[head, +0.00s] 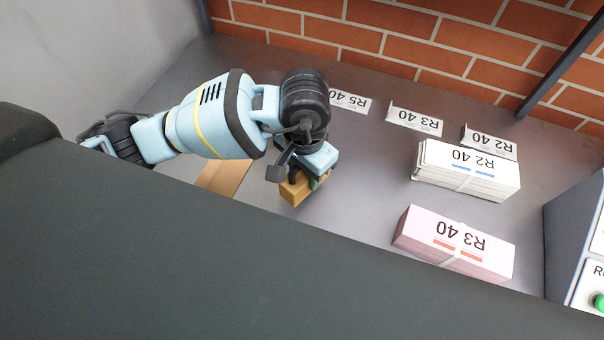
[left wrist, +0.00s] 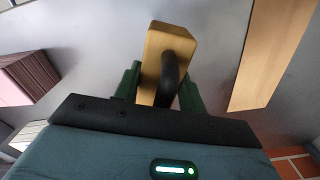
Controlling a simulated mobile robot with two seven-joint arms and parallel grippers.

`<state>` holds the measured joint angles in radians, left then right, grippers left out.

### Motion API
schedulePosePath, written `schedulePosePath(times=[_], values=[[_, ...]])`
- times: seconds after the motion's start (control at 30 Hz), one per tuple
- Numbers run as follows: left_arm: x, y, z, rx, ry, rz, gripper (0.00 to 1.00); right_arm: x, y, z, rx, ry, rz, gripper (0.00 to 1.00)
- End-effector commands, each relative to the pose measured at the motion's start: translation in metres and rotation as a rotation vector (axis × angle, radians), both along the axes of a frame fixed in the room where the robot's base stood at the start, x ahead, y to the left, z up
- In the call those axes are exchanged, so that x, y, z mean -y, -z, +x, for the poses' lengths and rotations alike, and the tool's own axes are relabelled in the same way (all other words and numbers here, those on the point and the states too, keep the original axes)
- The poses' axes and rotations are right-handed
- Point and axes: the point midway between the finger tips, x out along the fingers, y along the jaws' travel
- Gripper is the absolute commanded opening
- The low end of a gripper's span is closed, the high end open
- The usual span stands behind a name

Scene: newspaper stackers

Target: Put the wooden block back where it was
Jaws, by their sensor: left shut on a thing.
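The wooden block (head: 296,190) is a small light-wood piece with a dark curved handle. My left gripper (head: 312,178) points down at it over the grey table. In the left wrist view, the block (left wrist: 171,38) shows beyond the green fingers of my left gripper (left wrist: 160,88), which are shut on its dark handle. I cannot tell whether the block's underside touches the table. My right gripper is not in view.
A flat wooden board (head: 222,177) lies left of the block, partly hidden by my arm. A white bundle (head: 466,170) and a pink bundle (head: 455,242) lie to the right. Small label stands (head: 414,121) line the brick wall. The table between block and bundles is clear.

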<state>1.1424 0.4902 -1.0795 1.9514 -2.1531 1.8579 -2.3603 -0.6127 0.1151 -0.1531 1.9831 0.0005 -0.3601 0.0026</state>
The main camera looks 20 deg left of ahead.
Motion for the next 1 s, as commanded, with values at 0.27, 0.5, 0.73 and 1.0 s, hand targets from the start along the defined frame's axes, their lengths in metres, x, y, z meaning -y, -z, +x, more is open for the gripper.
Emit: schedulePosePath(times=[0.27,0.5,0.73,1.0], values=[[-0.006,0.029,0.007,0.0,-0.003,0.0,0.11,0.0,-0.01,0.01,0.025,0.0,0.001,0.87],[-0.007,0.035,0.008,0.004,-0.002,0.001,0.11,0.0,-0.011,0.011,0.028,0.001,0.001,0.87],[-0.006,0.039,0.007,0.002,-0.002,0.0,0.11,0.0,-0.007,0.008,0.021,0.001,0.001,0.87],[-0.006,0.039,0.007,0.003,-0.002,0.001,0.62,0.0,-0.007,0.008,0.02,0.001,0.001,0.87]])
